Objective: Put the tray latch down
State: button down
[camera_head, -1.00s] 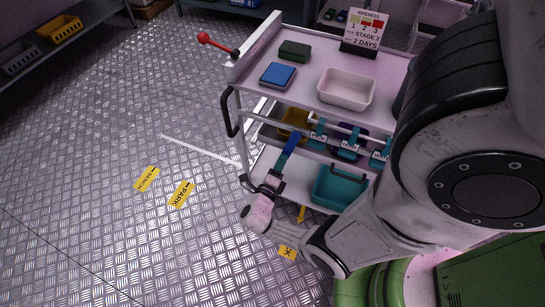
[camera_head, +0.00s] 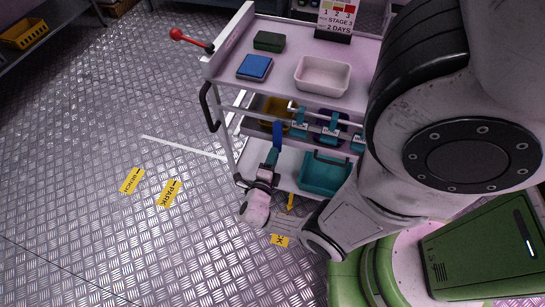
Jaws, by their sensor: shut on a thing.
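My gripper (camera_head: 272,158) is low at the front left of a white cart (camera_head: 286,42), in front of its lower shelf. It is shut on a narrow blue piece (camera_head: 277,134) that stands up from the jaws, nearly upright. I cannot tell whether this piece is the tray latch, or whether it touches the cart. Teal latch-like clips with white labels (camera_head: 299,130) (camera_head: 331,127) hang on the cart's front rail, right of the gripper. My arm hides the rail's right end.
A teal bin (camera_head: 322,176) is on the lower shelf, right of the gripper. A white tray (camera_head: 322,76), a blue pad (camera_head: 255,67) and a dark green block (camera_head: 269,41) are on top. A red-knobbed lever (camera_head: 176,35) sticks out left.

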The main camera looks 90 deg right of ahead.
jog(key=c, duration=0.9)
grip_release()
jog(key=shift+o, duration=0.2)
jog(key=p+v, duration=0.1)
jog(key=v, duration=1)
jog(key=w+a+r+m+t+y+p, duration=0.1)
jog(key=a+r+m+y, duration=0.6)
jog(key=m, duration=1)
jog(key=w+a+r+m+t+y+p, duration=0.2)
jog(key=a+r+m+t+y, duration=0.2)
jog(key=m, duration=1.2)
jog(key=a+r+y, duration=0.3)
jog(key=r+y, duration=0.3)
jog(key=shift+r+m, duration=0.25)
jog(key=shift+m, duration=0.15)
